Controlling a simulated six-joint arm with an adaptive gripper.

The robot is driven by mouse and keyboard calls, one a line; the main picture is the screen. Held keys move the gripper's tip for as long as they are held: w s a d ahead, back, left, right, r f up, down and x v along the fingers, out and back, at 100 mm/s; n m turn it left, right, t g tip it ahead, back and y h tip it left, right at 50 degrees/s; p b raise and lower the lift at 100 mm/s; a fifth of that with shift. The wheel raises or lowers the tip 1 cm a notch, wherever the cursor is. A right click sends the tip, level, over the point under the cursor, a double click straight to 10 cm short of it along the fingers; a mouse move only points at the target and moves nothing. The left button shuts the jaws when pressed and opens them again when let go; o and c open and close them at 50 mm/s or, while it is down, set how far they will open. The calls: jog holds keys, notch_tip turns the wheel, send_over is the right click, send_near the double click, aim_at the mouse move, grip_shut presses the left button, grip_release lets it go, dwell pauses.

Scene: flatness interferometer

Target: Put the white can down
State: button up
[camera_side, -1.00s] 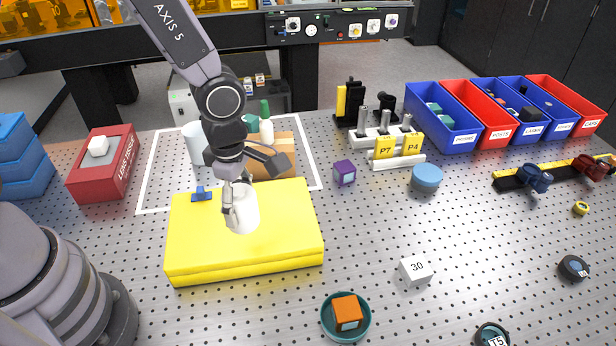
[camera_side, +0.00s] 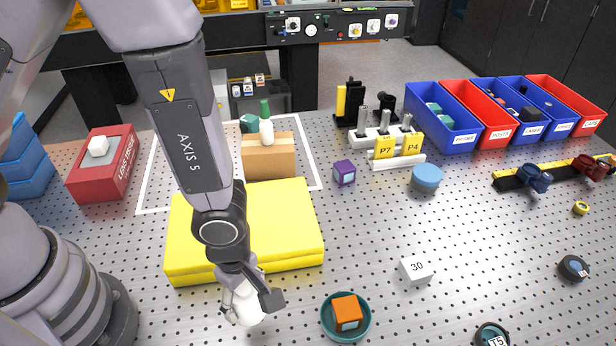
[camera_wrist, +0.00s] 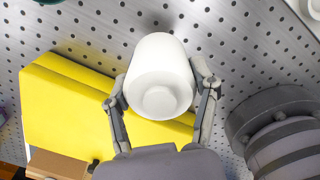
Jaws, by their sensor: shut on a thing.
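The white can (camera_side: 243,306) is held in my gripper (camera_side: 246,292), in front of the yellow block in the side view. In the wrist view the white can (camera_wrist: 160,78) sits between the two fingers of my gripper (camera_wrist: 162,92), which touch its sides. The can is over the perforated metal table; I cannot tell whether its base touches the table. The fingers and wrist hide part of the can in the side view.
The yellow block (camera_side: 290,225) lies just behind the can. A teal dish (camera_side: 327,328) with an orange cube (camera_side: 347,312) stands to the right. A white block marked 30 (camera_side: 416,271) is farther right. The table between them is clear.

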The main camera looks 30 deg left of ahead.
aim_at(251, 315)
jog(key=shift+f, duration=3.15)
jog(key=shift+f, duration=0.1)
jog(key=o, duration=1.2)
